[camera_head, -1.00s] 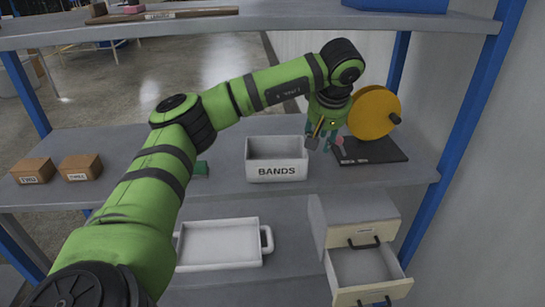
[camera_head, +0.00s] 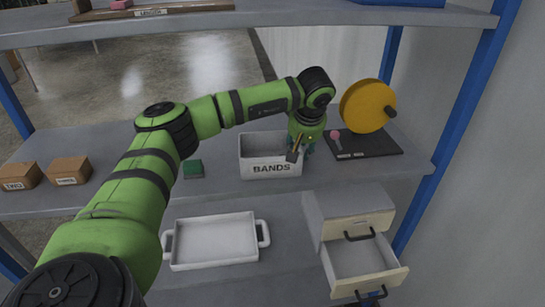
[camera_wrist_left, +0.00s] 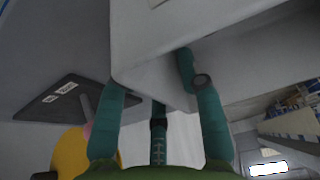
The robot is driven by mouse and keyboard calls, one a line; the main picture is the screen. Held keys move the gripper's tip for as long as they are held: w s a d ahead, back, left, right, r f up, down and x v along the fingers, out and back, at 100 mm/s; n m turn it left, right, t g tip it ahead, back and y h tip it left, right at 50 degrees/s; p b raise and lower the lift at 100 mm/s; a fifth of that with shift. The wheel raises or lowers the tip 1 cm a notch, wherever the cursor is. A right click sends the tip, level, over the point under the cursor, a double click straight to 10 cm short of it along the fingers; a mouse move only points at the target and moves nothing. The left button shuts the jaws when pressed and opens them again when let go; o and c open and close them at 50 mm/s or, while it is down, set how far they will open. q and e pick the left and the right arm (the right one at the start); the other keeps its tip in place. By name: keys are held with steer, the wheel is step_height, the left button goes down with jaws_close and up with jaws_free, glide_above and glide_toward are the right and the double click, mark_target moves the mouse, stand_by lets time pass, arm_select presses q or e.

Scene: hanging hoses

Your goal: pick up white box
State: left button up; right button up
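The white box (camera_head: 257,171), labelled BANDS, stands upright on the middle shelf with its open top showing. My left gripper (camera_head: 296,152) is at the box's right end, pointing down, close to the right rim. In the left wrist view, the teal fingers (camera_wrist_left: 158,110) are spread apart near a corner of the pale box (camera_wrist_left: 150,40). One finger overlaps the box wall there; I cannot tell whether it touches. The gripper looks open. My right gripper is in no view.
A yellow disc (camera_head: 366,105) on a dark base (camera_head: 372,143) stands close to the right. A green block (camera_head: 193,168) and two brown boxes (camera_head: 70,170) are to the left. Below are a white tray (camera_head: 213,240) and a drawer unit (camera_head: 345,215) with its lower drawer open.

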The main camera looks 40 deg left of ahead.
arm_select(q)
steer(key=shift+f, duration=0.1)
steer(key=shift+f, duration=0.15)
stand_by(0.5)
jaws_close()
